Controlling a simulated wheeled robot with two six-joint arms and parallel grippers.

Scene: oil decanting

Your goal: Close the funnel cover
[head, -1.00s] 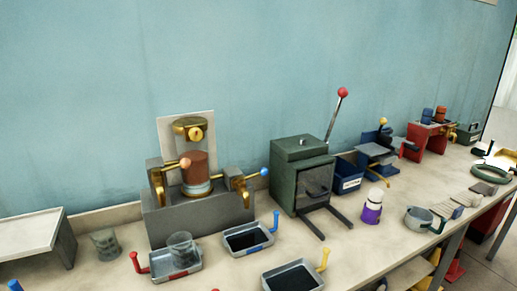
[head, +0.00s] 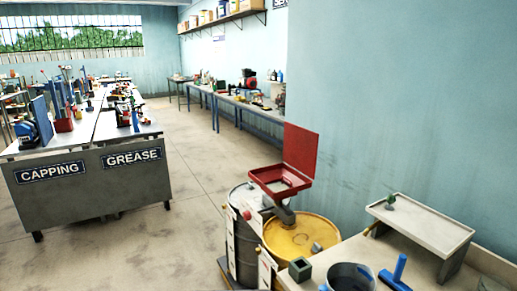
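The red funnel (head: 280,182) is a square, shallow tray on a spout over the drums. Its red cover (head: 301,150) stands open, raised nearly upright at the funnel's back right edge. The spout leads down to a yellow drum top (head: 301,238). Neither of my grippers is in the head view.
A dark drum (head: 243,236) stands left of the yellow one. The near bench holds a grey bucket (head: 351,277), a blue T-shaped tool (head: 396,273), a small green box (head: 300,268) and a raised pale tray (head: 421,225). Open floor (head: 190,200) lies left of the drums.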

